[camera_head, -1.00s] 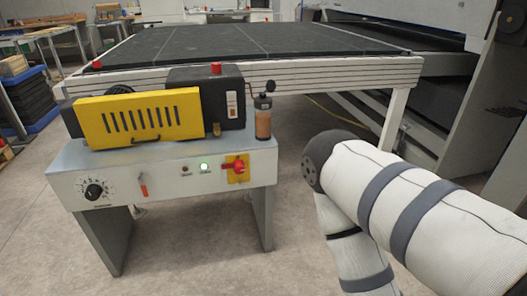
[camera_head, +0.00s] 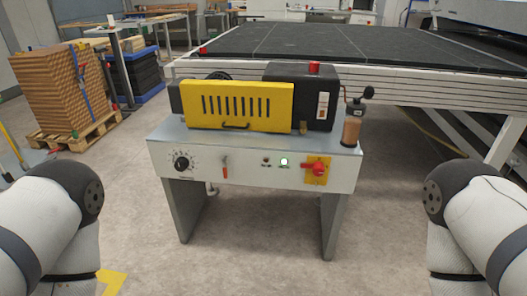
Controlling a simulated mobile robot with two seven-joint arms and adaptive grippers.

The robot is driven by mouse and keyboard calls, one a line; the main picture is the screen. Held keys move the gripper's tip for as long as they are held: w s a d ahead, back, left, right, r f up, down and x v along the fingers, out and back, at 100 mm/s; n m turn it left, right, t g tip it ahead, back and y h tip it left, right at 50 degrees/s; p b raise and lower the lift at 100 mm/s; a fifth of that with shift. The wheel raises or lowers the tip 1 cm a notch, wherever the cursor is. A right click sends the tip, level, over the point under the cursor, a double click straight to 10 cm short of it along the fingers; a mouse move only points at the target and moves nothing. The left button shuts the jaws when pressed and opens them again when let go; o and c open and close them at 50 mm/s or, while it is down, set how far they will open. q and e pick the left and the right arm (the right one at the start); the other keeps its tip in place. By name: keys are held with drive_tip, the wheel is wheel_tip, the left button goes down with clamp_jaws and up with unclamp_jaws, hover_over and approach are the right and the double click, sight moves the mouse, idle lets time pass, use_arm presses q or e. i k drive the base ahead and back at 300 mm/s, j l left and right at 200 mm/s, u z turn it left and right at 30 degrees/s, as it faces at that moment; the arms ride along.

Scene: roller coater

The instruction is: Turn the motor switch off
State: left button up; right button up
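The roller coater (camera_head: 165,150) stands ahead of me, with a grey control panel on its front. On the panel's right is a red rotary switch on a yellow plate (camera_head: 317,170). A black dial (camera_head: 181,163) with a marked scale and a small red-handled lever (camera_head: 225,168) sit further left. I cannot tell which control is the motor switch. My two arms show at the lower left and lower right. Both grippers are out of the picture.
A long conveyor table (camera_head: 330,45) with a black top stands behind the coater. A pallet stack of brown boards (camera_head: 60,95) is at the left. The floor in front is clear.

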sight(318, 168)
drive_tip(key=i+l+z, duration=0.25)
drive_tip(key=z, duration=0.15)
drive_tip(key=i+l+z, duration=0.15)
drive_tip(key=i+z, duration=0.25)
drive_tip(key=k, duration=0.1)
